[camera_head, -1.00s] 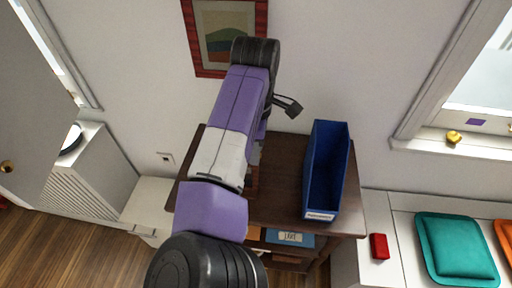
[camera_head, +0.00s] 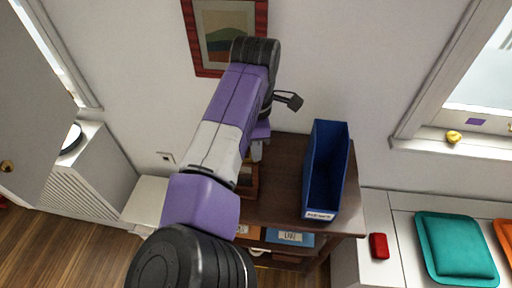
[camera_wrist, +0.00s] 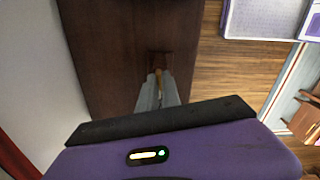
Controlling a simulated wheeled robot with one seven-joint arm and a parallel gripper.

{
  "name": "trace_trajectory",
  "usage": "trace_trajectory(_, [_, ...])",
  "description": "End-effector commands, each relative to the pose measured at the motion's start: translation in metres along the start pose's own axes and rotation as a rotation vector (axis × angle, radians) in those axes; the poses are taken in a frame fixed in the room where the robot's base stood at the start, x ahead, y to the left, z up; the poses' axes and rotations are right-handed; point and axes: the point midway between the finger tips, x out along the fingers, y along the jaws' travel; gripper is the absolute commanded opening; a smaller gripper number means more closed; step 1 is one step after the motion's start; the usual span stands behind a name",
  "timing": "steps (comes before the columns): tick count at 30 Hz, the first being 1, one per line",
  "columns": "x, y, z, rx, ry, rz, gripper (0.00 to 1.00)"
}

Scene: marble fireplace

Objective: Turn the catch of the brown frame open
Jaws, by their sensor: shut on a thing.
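A small brown frame (camera_head: 249,180) stands on the dark wooden table top, mostly hidden behind my arm in the head view. In the wrist view the frame (camera_wrist: 160,58) shows from above as a dark brown piece just beyond my fingertips. A small tan piece, likely its catch (camera_wrist: 158,76), sits between the tips. My gripper (camera_wrist: 158,92) points down at it and is shut on this piece. In the head view only a little of my gripper (camera_head: 257,152) shows beside my forearm. How far the catch is turned cannot be told.
A tall blue open file box (camera_head: 322,185) stands right of the frame on the table (camera_head: 285,155). A red-framed picture (camera_head: 202,60) hangs on the wall behind. A red block (camera_head: 379,246) and a teal cushion (camera_head: 455,247) lie on the white bench at right.

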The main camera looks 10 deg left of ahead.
Motion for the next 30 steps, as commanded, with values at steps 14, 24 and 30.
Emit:
trace_trajectory(14, [-0.0012, 0.0012, -0.0015, -0.452, 0.003, 0.002, 0.0])
trace_trajectory(24, [-0.0012, 0.0015, -0.0015, -0.775, 0.003, 0.002, 0.0])
trace_trajectory(30, [-0.0013, 0.0018, -0.0013, -0.959, 0.001, 0.002, 0.0])
